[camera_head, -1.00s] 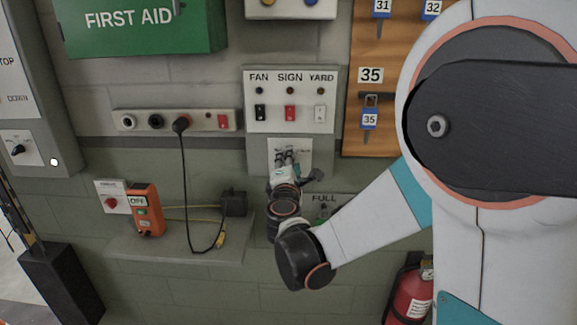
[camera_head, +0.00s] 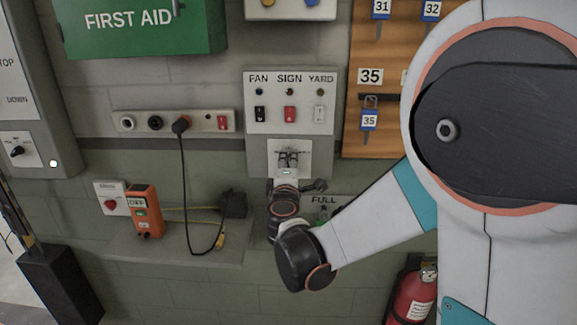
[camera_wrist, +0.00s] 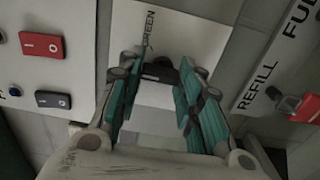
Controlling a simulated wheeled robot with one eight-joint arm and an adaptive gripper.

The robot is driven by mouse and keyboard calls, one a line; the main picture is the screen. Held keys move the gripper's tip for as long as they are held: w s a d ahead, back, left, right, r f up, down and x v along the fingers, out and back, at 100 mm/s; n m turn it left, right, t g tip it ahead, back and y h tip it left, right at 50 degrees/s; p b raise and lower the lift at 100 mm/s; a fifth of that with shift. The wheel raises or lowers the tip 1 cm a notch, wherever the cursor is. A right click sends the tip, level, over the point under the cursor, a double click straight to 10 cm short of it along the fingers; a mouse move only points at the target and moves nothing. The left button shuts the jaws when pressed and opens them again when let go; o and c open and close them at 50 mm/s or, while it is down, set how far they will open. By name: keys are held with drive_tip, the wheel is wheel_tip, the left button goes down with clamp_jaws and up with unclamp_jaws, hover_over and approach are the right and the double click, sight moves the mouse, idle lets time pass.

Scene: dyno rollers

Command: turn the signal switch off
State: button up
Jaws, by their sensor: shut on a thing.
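A pale switch plate (camera_head: 302,148) is below the FAN/SIGN/YARD panel on the wall. In the wrist view, the plate (camera_wrist: 150,98) has partly hidden lettering ending in "REEN". A dark switch knob (camera_wrist: 160,70) stands out from it. The knob's exact pointing direction is hard to read.
The FAN/SIGN/YARD panel (camera_head: 262,128) with three rocker switches is just above. A FULL/REFILL plate (camera_wrist: 262,72) is close beside my gripper. A shelf (camera_head: 160,252) with a plugged-in cable and orange box (camera_head: 146,212) is at lower left. A padlock board (camera_head: 372,146) is at upper right.

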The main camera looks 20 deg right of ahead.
drive_tip(key=o, duration=1.1)
drive_tip(key=shift+c, duration=0.2)
drive_tip(key=shift+s, duration=0.1)
drive_tip(key=v, duration=0.7)
drive_tip(key=shift+s, duration=0.15)
